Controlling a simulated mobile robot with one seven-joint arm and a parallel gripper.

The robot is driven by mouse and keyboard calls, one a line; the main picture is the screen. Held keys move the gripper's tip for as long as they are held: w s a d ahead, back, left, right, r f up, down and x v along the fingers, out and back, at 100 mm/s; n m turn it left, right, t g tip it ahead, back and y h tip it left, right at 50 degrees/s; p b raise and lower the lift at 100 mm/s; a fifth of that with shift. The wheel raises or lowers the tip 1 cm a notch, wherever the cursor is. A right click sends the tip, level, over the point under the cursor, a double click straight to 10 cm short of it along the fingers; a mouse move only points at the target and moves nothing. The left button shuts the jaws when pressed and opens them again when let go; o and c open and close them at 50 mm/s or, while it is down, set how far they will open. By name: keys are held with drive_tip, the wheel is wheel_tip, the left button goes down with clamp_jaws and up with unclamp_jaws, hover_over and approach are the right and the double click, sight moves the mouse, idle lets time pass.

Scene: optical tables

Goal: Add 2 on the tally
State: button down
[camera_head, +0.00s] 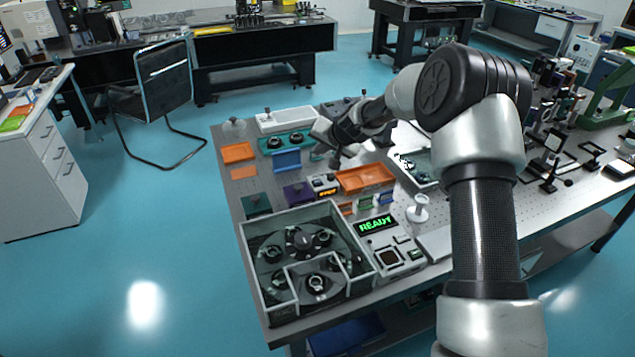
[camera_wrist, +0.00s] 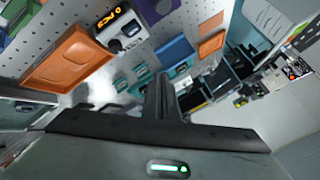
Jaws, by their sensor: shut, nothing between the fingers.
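The tally (camera_head: 325,184) is a small light-coloured counter box with a dark top and a lit orange display, on the perforated optical table (camera_head: 240,190). A dark round knob or button shows beside the display. My gripper (camera_head: 335,163) is above the table, just behind and above the tally in the head view, apart from it. In the wrist view my gripper's fingers (camera_wrist: 160,92) are together and empty, pointing up the picture.
An orange tray (camera_head: 365,178) lies right of the tally, a purple block (camera_head: 297,193) left. A blue bin (camera_head: 287,161) and orange trays (camera_head: 238,153) lie farther back. In front are a walled grey tray (camera_head: 249,247) with round parts and a panel reading READY (camera_head: 377,225).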

wheel_tip(320, 180, down, 8)
drive_tip(key=b, duration=0.4)
drive_tip(key=shift+r+b, duration=0.2)
drive_tip(key=shift+b, duration=0.2)
drive_tip(key=shift+f+b, duration=0.55)
drive_tip(key=shift+b, duration=0.1)
drive_tip(key=shift+f, duration=0.2)
idle(0.9)
drive_tip(key=shift+f+b, duration=0.25)
drive_tip(key=shift+b, duration=0.35)
drive_tip(key=shift+f+b, duration=0.45)
drive_tip(key=shift+b, duration=0.1)
idle(0.3)
drive_tip(key=shift+r, duration=0.1)
drive_tip(key=shift+r+p, duration=0.4)
drive_tip(key=shift+r, duration=0.35)
drive_tip(key=shift+r+p, duration=1.4)
drive_tip(key=shift+r, duration=1.15)
